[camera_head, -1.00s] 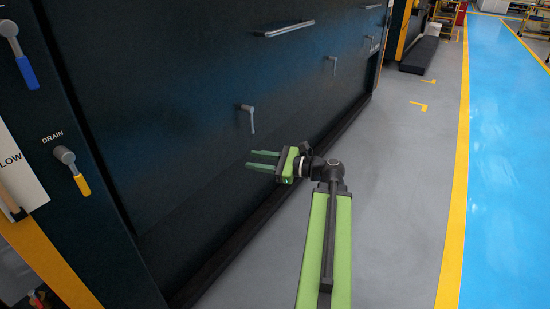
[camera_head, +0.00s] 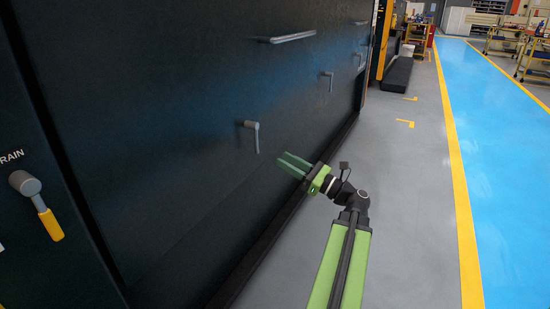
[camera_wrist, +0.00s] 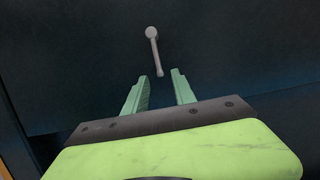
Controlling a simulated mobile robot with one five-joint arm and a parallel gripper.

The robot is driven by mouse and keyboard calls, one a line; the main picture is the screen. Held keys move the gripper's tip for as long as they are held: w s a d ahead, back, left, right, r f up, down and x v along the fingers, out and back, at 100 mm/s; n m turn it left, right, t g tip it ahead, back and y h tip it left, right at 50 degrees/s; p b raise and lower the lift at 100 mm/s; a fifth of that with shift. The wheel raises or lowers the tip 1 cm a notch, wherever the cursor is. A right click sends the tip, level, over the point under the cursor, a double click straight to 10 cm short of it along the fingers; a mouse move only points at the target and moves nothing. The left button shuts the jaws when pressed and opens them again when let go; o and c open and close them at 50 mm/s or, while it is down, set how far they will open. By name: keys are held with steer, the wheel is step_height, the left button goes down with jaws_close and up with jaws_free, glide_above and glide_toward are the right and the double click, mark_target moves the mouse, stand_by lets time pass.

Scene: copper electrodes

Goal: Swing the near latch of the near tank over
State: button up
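The near tank (camera_head: 170,120) is a dark panel filling the left of the head view. Its near latch (camera_head: 254,136) is a small grey lever, pivot at the top, handle hanging down. In the wrist view the latch (camera_wrist: 153,48) hangs almost straight down ahead of the fingertips, its lower end near the gap between them. My gripper (camera_head: 285,162) has green fingers and is open and empty, a little to the right of and below the latch in the head view. The fingers (camera_wrist: 159,76) look apart from the latch.
A second grey latch (camera_head: 328,80) and a horizontal bar handle (camera_head: 287,38) are on the same panel. A yellow-handled drain valve (camera_head: 38,204) is at the left. Grey floor (camera_head: 410,200) is free to the right, beside a yellow line and blue lane.

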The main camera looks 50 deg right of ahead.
mark_target(259, 147)
steer(key=shift+p+x, duration=1.2)
steer(key=shift+x, duration=3.15)
steer(key=shift+w+a, duration=0.3)
jaws_close()
